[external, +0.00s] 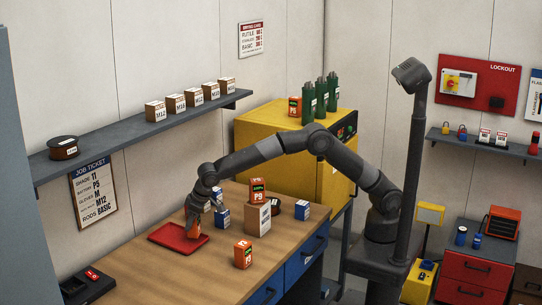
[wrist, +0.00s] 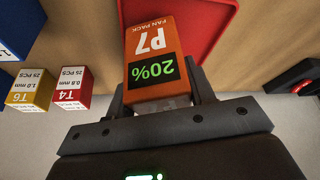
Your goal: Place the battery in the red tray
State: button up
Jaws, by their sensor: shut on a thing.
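My gripper (external: 197,212) is shut on an orange battery (wrist: 155,65) marked P7, with a green 20% display, in the wrist view. In the external view this battery (external: 193,230) hangs below my gripper at the red tray (external: 172,234). The tray also shows beyond the battery in the wrist view (wrist: 205,25). I cannot tell whether the battery touches the tray. Other orange batteries are one marked P9 (external: 258,190) on a cardboard box, one (external: 243,254) at the bench front, and one (external: 295,106) on the yellow cabinet.
The wooden bench (external: 190,275) has free room in front of the tray. A black charger (external: 88,284) lies at its left end. Blue-and-white boxes (external: 302,210) stand right of the tray. A job ticket (external: 93,192) hangs below the wall shelf (external: 120,143).

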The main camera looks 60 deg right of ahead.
jog(key=shift+f, duration=0.95)
jog(key=o, duration=1.2)
jog(key=shift+f, duration=0.15)
jog(key=v, duration=1.2)
jog(key=shift+s+d, duration=0.1)
